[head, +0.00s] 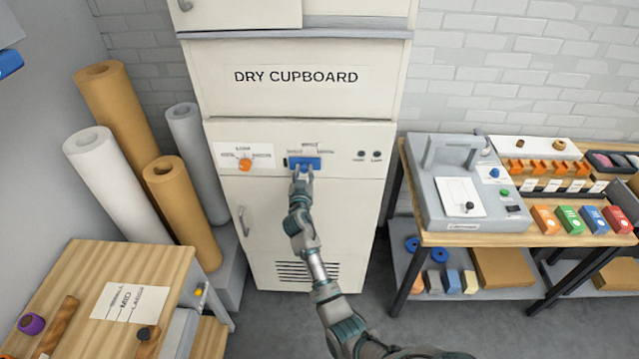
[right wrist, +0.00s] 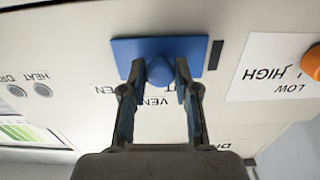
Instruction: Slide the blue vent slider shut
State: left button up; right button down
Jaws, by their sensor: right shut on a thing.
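The blue vent slider (head: 305,161) is on the front of the cream dry cupboard (head: 220,100), under a small label. It is a flat blue plate with a round knob in its middle, seen close in the right wrist view (right wrist: 190,52). My right gripper (head: 302,173) is shut on the knob, one finger on each side of it (right wrist: 160,75). A short dark strip of slot shows beside the plate, on the right in the right wrist view. The label lettering is partly hidden by my fingers. My left gripper is not in view.
A workbench (head: 480,238) with a grey machine stands to the right. Rolls (head: 110,180) and a wooden table (head: 65,270) stand to the left.

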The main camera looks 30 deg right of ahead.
aim_at(293, 164)
jog(key=a, duration=0.1)
jog(key=w+a+b, duration=0.2)
jog(key=shift+a+r, duration=0.25)
jog(key=shift+a, duration=0.05)
jog(key=shift+d+r, duration=0.15)
jog(key=shift+d, duration=0.2)
jog(key=shift+s+d, duration=0.1)
jog(key=shift+d, duration=0.15)
jog(key=c, duration=1)
grip_release()
jog(key=shift+a, duration=0.1)
jog(key=shift+o, duration=0.6)
jog(key=shift+w+a+f, duration=0.2)
jog(key=shift+w, duration=0.05)
jog(key=shift+a, duration=0.25)
jog(key=shift+s, duration=0.4)
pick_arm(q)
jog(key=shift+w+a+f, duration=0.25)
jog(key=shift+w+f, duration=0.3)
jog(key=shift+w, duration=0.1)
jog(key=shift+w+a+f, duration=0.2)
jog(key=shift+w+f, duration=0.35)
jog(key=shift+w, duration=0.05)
pick_arm(e)
jog(key=v, duration=1.1)
